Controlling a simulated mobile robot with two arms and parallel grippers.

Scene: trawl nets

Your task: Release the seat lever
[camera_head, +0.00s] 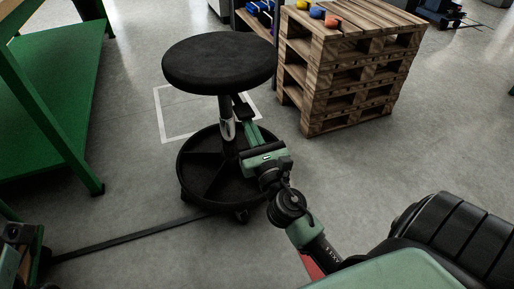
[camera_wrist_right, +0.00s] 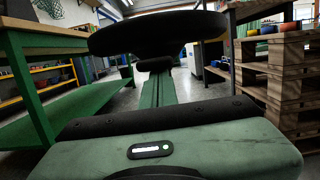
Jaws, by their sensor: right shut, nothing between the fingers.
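A black round stool seat (camera_head: 220,63) stands on a metal column (camera_head: 227,125) above a black round foot ring with casters (camera_head: 205,185). My right gripper (camera_head: 243,110) reaches in from the lower right, close beside the column and under the seat. It is shut with nothing held. In the right wrist view the shut fingers (camera_wrist_right: 156,75) point away beneath the underside of the seat (camera_wrist_right: 160,35). I cannot make out the seat lever apart from the dark fingertips.
A wooden pallet stack (camera_head: 345,80) with small coloured items (camera_head: 317,12) on top stands right of the stool. A green workbench (camera_head: 55,95) is at left. A dark strip (camera_head: 130,238) crosses the floor. Grey floor is free between stool and bench.

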